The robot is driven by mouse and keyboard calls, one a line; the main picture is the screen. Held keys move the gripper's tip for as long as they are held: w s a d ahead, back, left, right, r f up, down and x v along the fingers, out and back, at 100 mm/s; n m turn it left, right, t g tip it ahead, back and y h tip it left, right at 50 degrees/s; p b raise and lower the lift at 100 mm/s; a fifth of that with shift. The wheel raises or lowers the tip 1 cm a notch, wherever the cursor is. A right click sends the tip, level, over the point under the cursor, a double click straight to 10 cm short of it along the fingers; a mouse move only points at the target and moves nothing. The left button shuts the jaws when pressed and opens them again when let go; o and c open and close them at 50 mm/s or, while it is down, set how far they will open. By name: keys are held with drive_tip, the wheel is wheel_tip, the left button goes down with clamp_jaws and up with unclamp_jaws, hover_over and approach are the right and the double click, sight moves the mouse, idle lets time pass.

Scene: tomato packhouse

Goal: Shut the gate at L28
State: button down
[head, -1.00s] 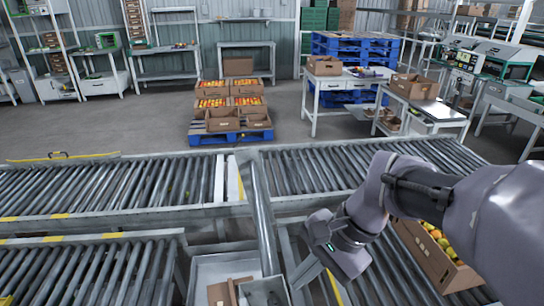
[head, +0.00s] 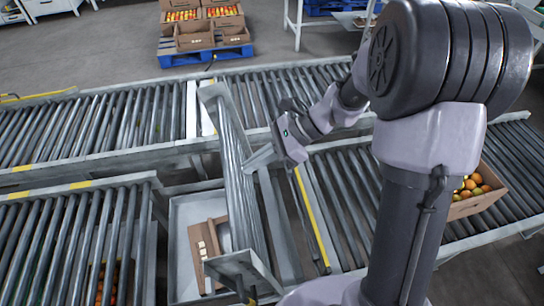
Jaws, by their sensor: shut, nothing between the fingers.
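The gate (head: 232,165) is a narrow, framed roller section. It stands raised, steeply tilted, over the gap between the two near conveyor runs. No L28 label is readable. My gripper (head: 258,160) is at the right side of the gate, around mid-height, with its fingers pointing left toward the rollers. The fingers look closed and hold nothing. They are at or very close to the gate's right edge; I cannot tell whether they touch it.
Under the gate is a grey tray (head: 183,225) with a cardboard piece (head: 203,250) in it. Roller conveyors lie at near left (head: 60,245) and behind (head: 95,125). A fruit carton (head: 480,205) sits on the right run. A blue pallet (head: 206,53) with cartons stands beyond.

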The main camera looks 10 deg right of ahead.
drive_tip(key=shift+a+f+b, duration=0.15)
drive_tip(key=shift+a+b, duration=0.2)
drive_tip(key=shift+a, duration=1)
drive_tip(key=shift+a, duration=0.1)
